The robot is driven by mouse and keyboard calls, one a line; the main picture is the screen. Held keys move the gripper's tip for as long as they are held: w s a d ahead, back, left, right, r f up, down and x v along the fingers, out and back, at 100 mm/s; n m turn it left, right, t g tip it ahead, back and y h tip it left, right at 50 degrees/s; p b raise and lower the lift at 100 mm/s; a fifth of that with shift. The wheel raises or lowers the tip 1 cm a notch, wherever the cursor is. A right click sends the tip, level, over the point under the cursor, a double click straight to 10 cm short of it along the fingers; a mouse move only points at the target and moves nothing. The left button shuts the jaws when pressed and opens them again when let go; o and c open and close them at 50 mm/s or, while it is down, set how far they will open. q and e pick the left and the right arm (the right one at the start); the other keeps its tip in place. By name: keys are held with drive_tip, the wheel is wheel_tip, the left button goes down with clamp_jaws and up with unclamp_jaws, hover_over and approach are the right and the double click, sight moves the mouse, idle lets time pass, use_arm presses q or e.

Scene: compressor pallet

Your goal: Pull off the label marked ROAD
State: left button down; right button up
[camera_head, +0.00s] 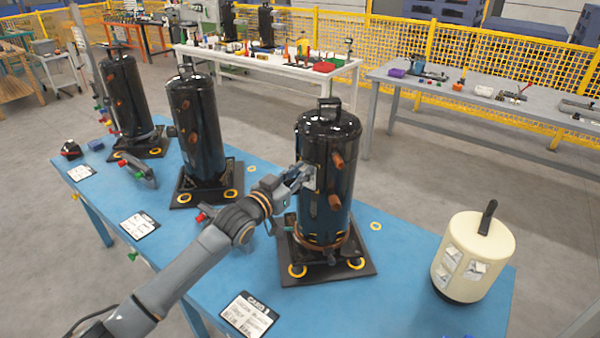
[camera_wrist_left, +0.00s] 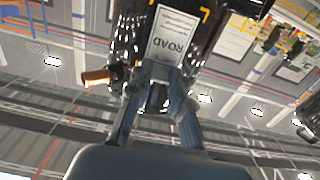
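The label marked ROAD (camera_wrist_left: 172,35) is a pale card with dark print on the side of the nearest black compressor (camera_head: 318,137). It also shows in the head view as a small pale patch (camera_head: 309,179), partly behind my fingers. My left gripper (camera_head: 298,178) reaches the compressor's left side. In the left wrist view the fingertips (camera_wrist_left: 158,72) come together at the label's near edge and appear shut on it. The label still lies close against the black surface. My right gripper is not in view.
The compressor stands on a black base plate (camera_head: 359,268) on the blue table (camera_head: 400,265). Two more black compressors (camera_head: 197,120) stand to the left. A cream canister (camera_head: 472,250) stands at the right. Cards (camera_head: 248,316) lie along the front edge.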

use_arm(q)
drive_tip(key=c, duration=1.8)
unclamp_jaws()
drive_tip(key=shift+c, duration=0.2)
clamp_jaws()
drive_tip(key=shift+s+a, duration=0.1)
drive_tip(key=shift+a, duration=0.05)
drive_tip(key=shift+p+v, duration=2.15)
drive_tip(key=shift+v, duration=0.8)
